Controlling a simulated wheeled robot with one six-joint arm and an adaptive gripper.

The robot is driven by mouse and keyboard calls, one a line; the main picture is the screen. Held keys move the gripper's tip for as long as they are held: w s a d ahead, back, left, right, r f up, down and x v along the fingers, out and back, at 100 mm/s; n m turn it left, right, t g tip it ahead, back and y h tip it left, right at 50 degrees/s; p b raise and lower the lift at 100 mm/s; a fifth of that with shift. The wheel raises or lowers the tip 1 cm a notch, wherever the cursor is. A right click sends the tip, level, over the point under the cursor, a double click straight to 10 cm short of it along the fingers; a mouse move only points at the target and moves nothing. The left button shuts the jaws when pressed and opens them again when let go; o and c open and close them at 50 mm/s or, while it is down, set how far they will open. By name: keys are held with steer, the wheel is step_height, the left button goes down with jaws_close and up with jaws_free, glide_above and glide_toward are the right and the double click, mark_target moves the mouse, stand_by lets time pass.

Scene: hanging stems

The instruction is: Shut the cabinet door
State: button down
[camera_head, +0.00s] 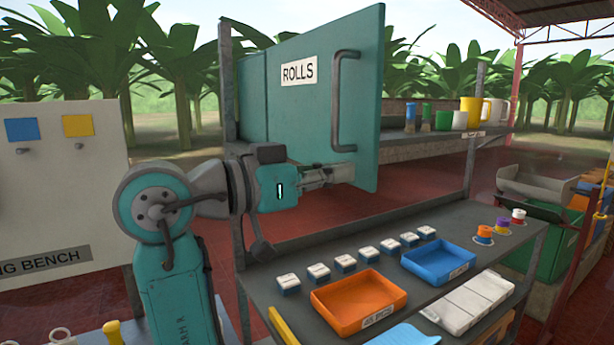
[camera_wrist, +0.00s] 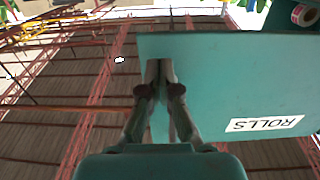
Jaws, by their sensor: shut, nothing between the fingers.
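The teal cabinet door (camera_head: 310,110) carries a "ROLLS" label and a grey bar handle (camera_head: 345,100). It stands open, swung out from the cabinet (camera_head: 252,95) on the upper shelf. My gripper (camera_head: 350,172) is shut and empty, at the lower part of the door below the handle. In the wrist view, the shut fingers (camera_wrist: 159,72) overlap the left part of the door (camera_wrist: 225,85), whose label (camera_wrist: 264,124) appears upside down. I cannot tell whether the fingertips touch the door. The inside of the cabinet is mostly hidden; a roll (camera_wrist: 305,15) shows past the door's edge.
Below, the bench holds an orange tray (camera_head: 360,300), a blue tray (camera_head: 438,262), several small boxes and spools. A grey post (camera_head: 228,85) stands left of the cabinet.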

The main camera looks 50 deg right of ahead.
steer(key=shift+s+d, duration=0.25)
steer(key=shift+d, duration=0.45)
steer(key=shift+d, duration=0.1)
steer(key=shift+s+d, duration=0.2)
steer(key=shift+d, duration=0.1)
steer(key=d+n+t, duration=0.4)
steer(key=d+t, duration=0.3)
steer(key=d, duration=2.1)
steer(key=w+d+n+t+y, duration=0.6)
steer(key=w+d+n+t, duration=0.4)
steer(key=w+d, duration=0.9)
steer(key=w+t, duration=0.2)
steer(key=w, duration=0.1)
steer(key=shift+d+r+t, duration=0.2)
steer(key=shift+d+t, duration=0.05)
steer(key=shift+t, duration=0.15)
